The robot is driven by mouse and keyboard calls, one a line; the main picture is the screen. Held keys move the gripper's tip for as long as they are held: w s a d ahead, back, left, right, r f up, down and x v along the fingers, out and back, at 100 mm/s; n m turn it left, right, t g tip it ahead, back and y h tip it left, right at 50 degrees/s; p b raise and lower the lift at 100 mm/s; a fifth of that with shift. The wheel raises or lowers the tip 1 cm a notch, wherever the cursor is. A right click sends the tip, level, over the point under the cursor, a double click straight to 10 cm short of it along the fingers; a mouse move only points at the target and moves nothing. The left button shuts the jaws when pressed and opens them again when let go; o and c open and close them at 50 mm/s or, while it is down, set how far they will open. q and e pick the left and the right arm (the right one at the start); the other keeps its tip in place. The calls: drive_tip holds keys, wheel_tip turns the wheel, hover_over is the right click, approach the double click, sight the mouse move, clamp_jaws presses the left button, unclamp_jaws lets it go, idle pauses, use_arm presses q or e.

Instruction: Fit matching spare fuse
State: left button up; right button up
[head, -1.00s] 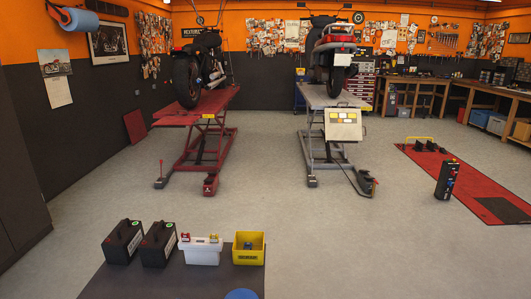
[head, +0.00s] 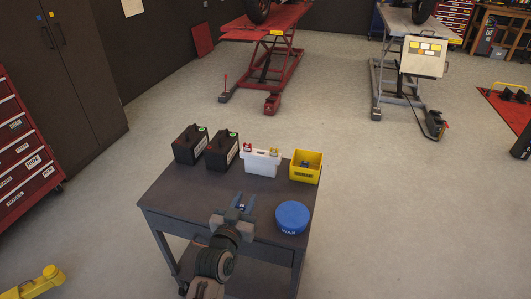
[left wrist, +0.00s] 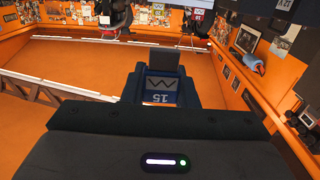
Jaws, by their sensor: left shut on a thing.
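My left gripper (head: 240,203) is above the near part of the dark cart top, shut on a small blue piece. In the left wrist view this blue fuse (left wrist: 168,92) reads "15" upside down, with a dark square part beyond it. A yellow bin (head: 305,176) stands at the cart's far right corner with a small bluish item inside, too small to tell. On the grey lift, a pale panel (head: 422,66) shows yellow and white squares. My right gripper is not in view.
On the cart (head: 180,205) stand two black batteries (head: 190,145), a white box (head: 261,164) with red and yellow parts on top, and a blue wax tin (head: 292,217). A red drawer cabinet (head: 20,135) is at left. Floor between cart and lifts is clear.

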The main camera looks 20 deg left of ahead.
use_arm(q)
drive_tip(key=w+a+r, duration=0.1)
drive_tip(key=w+r, duration=0.1)
drive_tip(key=w, duration=1.1)
drive_tip(key=shift+w+a+r, duration=0.3)
drive_tip(key=shift+w, duration=0.1)
